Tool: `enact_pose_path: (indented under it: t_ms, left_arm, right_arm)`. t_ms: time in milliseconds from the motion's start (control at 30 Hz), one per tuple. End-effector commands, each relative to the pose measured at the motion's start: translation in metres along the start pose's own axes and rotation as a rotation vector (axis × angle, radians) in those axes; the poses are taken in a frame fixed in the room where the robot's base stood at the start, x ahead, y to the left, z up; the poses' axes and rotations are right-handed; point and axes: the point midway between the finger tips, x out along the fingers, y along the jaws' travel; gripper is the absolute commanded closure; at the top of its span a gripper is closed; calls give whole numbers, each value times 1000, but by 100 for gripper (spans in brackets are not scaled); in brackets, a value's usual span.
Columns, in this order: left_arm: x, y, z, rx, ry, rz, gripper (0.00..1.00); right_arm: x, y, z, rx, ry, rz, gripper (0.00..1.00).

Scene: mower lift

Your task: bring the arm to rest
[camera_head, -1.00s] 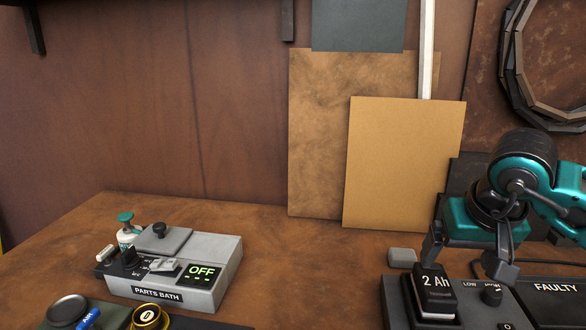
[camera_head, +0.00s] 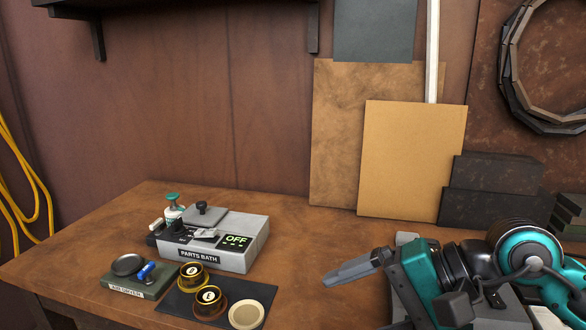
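My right arm comes in from the right, and its teal and dark grey gripper (camera_head: 352,306) points left over the right part of the bench. One finger is plain to see, reaching left; the other is partly cut off at the bottom edge. The fingers are spread wide, with nothing visible between them. The gripper is clear of the parts bath (camera_head: 222,252), which stands to its left with a green OFF display. My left gripper is not in view.
An air dryer block (camera_head: 125,291) and a dark mat (camera_head: 177,303) with two gold-rimmed jars (camera_head: 209,302) and a pale dish (camera_head: 246,314) lie at the left front. Panels (camera_head: 411,160) lean on the wall. My arm mostly hides the device at right. The bench middle is clear.

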Motion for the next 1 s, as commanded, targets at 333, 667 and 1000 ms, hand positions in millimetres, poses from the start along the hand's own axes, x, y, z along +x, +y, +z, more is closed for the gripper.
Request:
enact_pose_path:
  t_ms: [333, 667, 1000]
  left_arm:
    - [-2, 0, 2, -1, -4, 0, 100]
    - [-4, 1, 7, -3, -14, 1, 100]
    - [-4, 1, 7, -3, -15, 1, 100]
  right_arm:
    - [-29, -100, 54, 968, -619, -762, 8]
    - [-85, -55, -43, 2078, -1177, -1380, 8]
    - [-46, 147, -74, -1637, 798, 1172, 8]
